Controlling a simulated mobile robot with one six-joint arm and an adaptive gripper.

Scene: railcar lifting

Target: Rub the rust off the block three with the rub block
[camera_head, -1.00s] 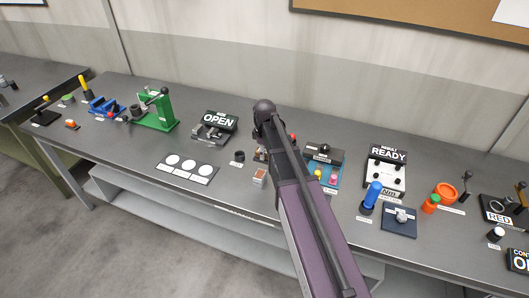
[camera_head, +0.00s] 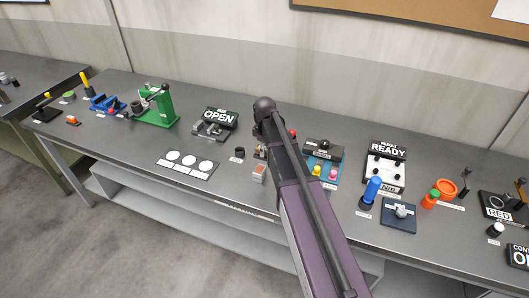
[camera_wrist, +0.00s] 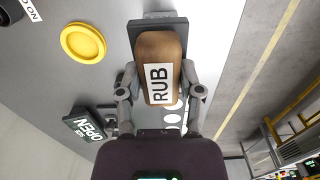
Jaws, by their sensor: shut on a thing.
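My gripper (camera_wrist: 159,76) is shut on the rub block (camera_wrist: 158,48) in the wrist view. The rub block is a brown, rounded block with a white RUB label. A dark grey rectangular piece (camera_wrist: 136,34) shows around its far end; I cannot tell whether it belongs to the block.
A dark plate with three white discs (camera_head: 188,163) lies left of the small block. A black cylinder (camera_head: 239,153) and the OPEN sign (camera_head: 219,117) stand behind. A yellow round piece (camera_wrist: 83,42) shows in the wrist view. Right of my arm, the table is crowded.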

